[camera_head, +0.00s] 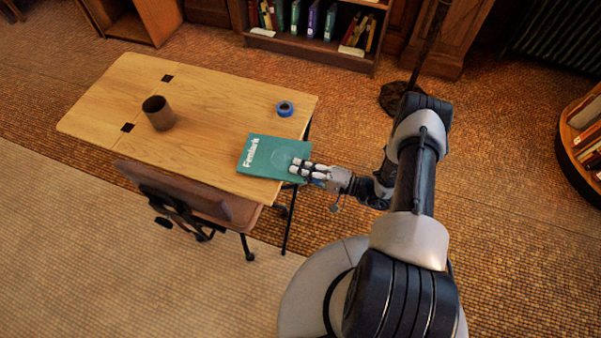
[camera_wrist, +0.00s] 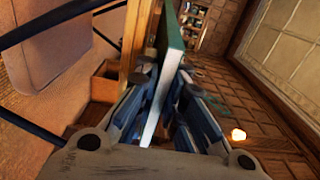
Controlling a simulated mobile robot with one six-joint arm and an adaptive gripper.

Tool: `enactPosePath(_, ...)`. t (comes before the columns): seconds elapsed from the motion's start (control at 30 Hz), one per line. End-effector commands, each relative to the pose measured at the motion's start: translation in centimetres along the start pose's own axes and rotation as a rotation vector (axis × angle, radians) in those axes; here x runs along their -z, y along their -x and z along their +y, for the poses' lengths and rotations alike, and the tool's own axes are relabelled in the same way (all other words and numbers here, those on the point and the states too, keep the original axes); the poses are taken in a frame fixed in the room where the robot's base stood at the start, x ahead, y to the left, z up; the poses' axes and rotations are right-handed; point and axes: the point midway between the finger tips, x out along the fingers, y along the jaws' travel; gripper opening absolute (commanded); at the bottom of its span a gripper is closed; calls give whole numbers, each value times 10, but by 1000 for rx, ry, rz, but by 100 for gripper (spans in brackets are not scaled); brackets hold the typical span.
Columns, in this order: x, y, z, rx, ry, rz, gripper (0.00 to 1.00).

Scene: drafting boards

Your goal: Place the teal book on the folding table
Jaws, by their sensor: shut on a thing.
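The teal book (camera_head: 262,156) with white lettering is at the near right corner of the wooden folding table (camera_head: 215,97) in the head view. It lies roughly flat, over or on the tabletop; I cannot tell whether it touches the wood. My gripper (camera_head: 303,170) is shut on the book's right edge, from the right side of the table. In the wrist view the book (camera_wrist: 169,55) shows edge-on, its pages and teal cover between the fingers of my gripper (camera_wrist: 165,100). The table edge (camera_wrist: 133,40) shows close beside it.
A brown cup (camera_head: 158,113) stands on the table's left part, and a blue tape roll (camera_head: 285,108) lies behind the book. A chair (camera_head: 185,195) stands at the near side. Bookshelves (camera_head: 310,50) are behind. The middle of the tabletop is clear.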

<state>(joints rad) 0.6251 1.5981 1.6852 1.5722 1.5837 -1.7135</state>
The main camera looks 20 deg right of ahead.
Motion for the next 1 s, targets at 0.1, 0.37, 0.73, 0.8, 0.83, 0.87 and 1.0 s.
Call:
enactPosePath(0.1,0,0,16,2,0,0,0)
enactPosePath(0.37,0,0,15,1,0,0,0)
enactPosePath(0.73,0,0,17,0,-1,0,30)
enactPosePath(0.8,0,0,17,0,-1,0,30)
enactPosePath(0.83,0,0,17,0,-1,0,30)
enactPosePath(0.87,0,0,17,0,-1,0,30)
enactPosePath(1.0,0,0,16,0,-1,0,30)
